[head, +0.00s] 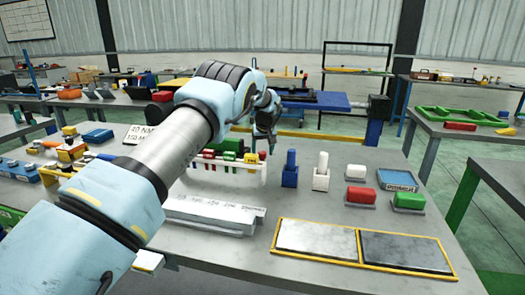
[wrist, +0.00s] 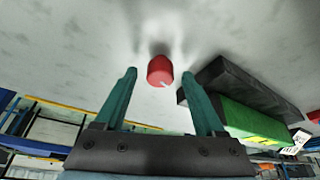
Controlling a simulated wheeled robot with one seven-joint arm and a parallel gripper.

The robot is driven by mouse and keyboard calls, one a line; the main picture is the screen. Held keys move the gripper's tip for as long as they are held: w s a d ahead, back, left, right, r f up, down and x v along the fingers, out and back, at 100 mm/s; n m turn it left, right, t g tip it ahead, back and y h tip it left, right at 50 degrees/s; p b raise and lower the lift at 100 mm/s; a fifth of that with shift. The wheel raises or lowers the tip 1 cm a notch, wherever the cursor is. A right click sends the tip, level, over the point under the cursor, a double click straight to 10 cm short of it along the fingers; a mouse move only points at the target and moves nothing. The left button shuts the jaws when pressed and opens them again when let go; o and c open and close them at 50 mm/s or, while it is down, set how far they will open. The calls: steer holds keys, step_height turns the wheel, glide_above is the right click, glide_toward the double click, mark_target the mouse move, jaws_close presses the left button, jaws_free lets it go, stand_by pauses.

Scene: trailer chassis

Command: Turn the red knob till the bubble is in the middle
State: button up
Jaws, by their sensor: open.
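A red knob (wrist: 160,70) with a white mark stands against a grey mottled surface in the wrist view. My gripper (wrist: 160,76) is open, with one teal fingertip on each side of the knob. Gaps show between the fingertips and the knob, so the jaws are not closed on it. In the head view my gripper (head: 264,142) points down over the back part of the near table. A green block with a yellow stripe and a dark top (wrist: 250,118) lies right of the gripper in the wrist view. I see no bubble.
In the head view, a rack with coloured pieces (head: 228,172) stands near my gripper. Blue (head: 290,170) and white (head: 321,172) upright pieces stand to its right. A grey bar (head: 212,213) and a yellow-framed tray (head: 318,257) lie in front.

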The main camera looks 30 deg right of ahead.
jaws_close()
stand_by(0.5)
steer(key=shift+w+a+f+m+h+b, duration=0.15)
steer(key=shift+m+h+b, duration=0.15)
steer(key=shift+m+b, duration=0.5)
steer(key=shift+m+g+h+b, duration=0.4)
steer(key=shift+m+h, duration=0.1)
steer(key=shift+m, duration=1)
jaws_free()
steer(key=shift+r, duration=0.2)
